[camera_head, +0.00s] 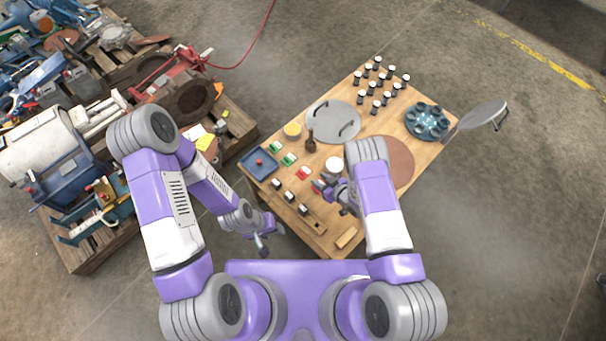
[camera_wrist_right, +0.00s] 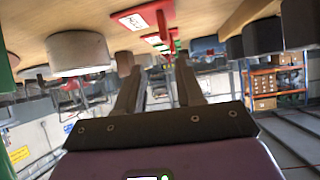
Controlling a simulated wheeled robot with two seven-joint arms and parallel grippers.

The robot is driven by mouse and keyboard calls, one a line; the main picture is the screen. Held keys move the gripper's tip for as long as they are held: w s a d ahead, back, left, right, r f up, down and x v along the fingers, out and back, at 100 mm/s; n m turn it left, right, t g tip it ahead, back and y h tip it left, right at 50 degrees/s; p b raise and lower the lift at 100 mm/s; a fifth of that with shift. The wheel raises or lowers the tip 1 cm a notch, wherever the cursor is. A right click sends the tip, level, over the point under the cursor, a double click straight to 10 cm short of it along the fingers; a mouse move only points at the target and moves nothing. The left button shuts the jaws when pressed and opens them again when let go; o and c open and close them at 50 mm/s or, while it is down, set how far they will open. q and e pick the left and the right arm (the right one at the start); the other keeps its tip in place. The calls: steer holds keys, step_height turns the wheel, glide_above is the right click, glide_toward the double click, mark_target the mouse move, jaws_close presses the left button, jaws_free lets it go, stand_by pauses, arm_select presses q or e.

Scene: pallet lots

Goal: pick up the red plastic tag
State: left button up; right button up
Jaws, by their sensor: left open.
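The red plastic tag (camera_head: 303,173) lies flat on the wooden table, with a white label on it. It also shows in the right wrist view (camera_wrist_right: 140,16), where the scene appears upside down. My right gripper (camera_head: 322,186) is just beside the tag in the head view, to its lower right. In the right wrist view its fingers (camera_wrist_right: 158,66) are apart with nothing held between them, and the tag is clear of them. My left gripper (camera_head: 263,245) is open and empty, off the table's near left edge.
Green tags (camera_head: 288,159) and a blue tray (camera_head: 258,163) with a red piece lie left of the red tag. Small dark blocks (camera_head: 290,196) stand nearer. A brown bottle (camera_head: 310,141), a white-topped round container (camera_head: 334,164) and a grey disc (camera_head: 333,118) are further back.

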mark_target(302, 172)
steer(key=shift+w+a+f+n+y, duration=0.15)
steer(key=shift+a+n+y, duration=0.15)
steer(key=shift+a, duration=0.15)
steer(key=shift+w+a+f+n+y, duration=0.1)
steer(key=shift+a+f+n+y, duration=0.15)
steer(key=shift+a, duration=0.2)
steer(key=b+x, duration=0.1)
steer(key=x, duration=0.1)
steer(key=b+x, duration=0.1)
steer(key=x, duration=0.1)
steer(key=b+x, duration=0.1)
steer(key=x, duration=0.1)
steer(key=shift+a+r, duration=0.2)
steer(key=shift+a, duration=0.15)
steer(key=shift+w+a+b, duration=0.2)
steer(key=shift+w+b, duration=0.1)
steer(key=shift+b, duration=0.05)
jaws_close()
